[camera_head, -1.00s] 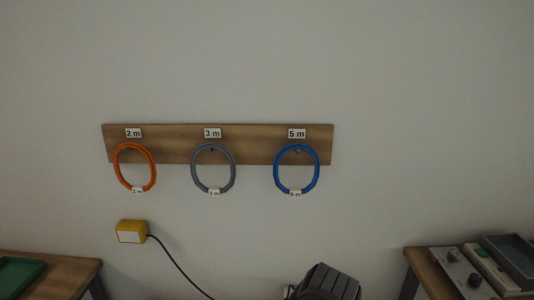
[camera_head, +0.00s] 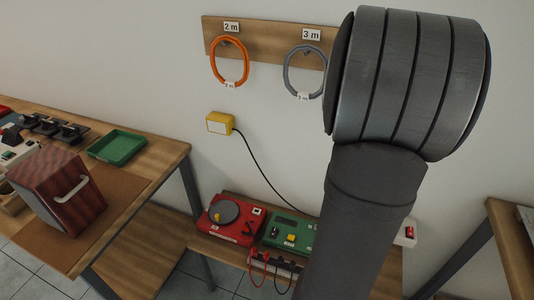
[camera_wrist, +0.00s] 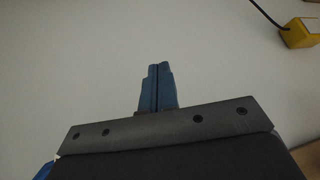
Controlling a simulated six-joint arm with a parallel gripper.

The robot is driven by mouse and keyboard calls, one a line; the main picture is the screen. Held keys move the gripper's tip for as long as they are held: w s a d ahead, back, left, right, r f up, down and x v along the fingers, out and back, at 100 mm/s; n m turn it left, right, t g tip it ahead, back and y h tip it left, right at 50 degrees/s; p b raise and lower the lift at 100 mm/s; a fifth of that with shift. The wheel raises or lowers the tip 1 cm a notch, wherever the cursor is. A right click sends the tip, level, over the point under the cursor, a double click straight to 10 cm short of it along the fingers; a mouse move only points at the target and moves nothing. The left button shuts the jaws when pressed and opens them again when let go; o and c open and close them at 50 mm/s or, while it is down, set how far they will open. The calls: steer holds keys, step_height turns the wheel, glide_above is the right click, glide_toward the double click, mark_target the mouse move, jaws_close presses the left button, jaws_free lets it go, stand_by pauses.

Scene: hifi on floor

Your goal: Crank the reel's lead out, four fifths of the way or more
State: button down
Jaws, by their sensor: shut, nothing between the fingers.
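My gripper (camera_wrist: 157,85) shows in the wrist view, with its two blue fingers shut together and nothing between them, in front of a plain pale wall. In the head view my arm crosses the right middle and the fingers do not show. I cannot pick out a reel with certainty. A red unit (camera_head: 248,232) on the low bench has a round grey disc (camera_head: 223,212) with a small yellow part at its edge. A yellow box (camera_head: 219,123) on the wall has a black cable (camera_head: 262,170) running down to the bench; it also shows in the wrist view (camera_wrist: 299,33).
A green unit (camera_head: 291,233) stands beside the red one, with red and black leads in front. The left table (camera_head: 125,190) carries a red speaker-like box (camera_head: 52,190) and a green tray (camera_head: 117,143). Orange (camera_head: 230,82) and grey (camera_head: 288,70) cable loops hang above. Another table (camera_head: 515,245) is at right.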

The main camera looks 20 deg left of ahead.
steer(key=w+a+f+n+g+y, duration=0.1)
steer(key=a+f+n, duration=0.1)
steer(key=a+f, duration=0.4)
steer(key=w+a+f+n+g, duration=0.1)
steer(key=w+a+f+n, duration=0.15)
steer(key=a, duration=0.55)
steer(key=n+g, duration=0.4)
steer(key=n, duration=0.6)
glide_above(215, 220)
steer(key=a, duration=0.2)
step_height(215, 220, down, 26)
steer(key=x, duration=1)
steer(key=shift+w+d+f, duration=0.1)
steer(key=shift+w+f, duration=0.05)
steer(key=shift+w, duration=0.1)
steer(key=d, duration=0.2)
steer(key=shift+d+r, duration=0.25)
steer(key=shift+d, duration=0.8)
steer(key=shift+d, duration=0.1)
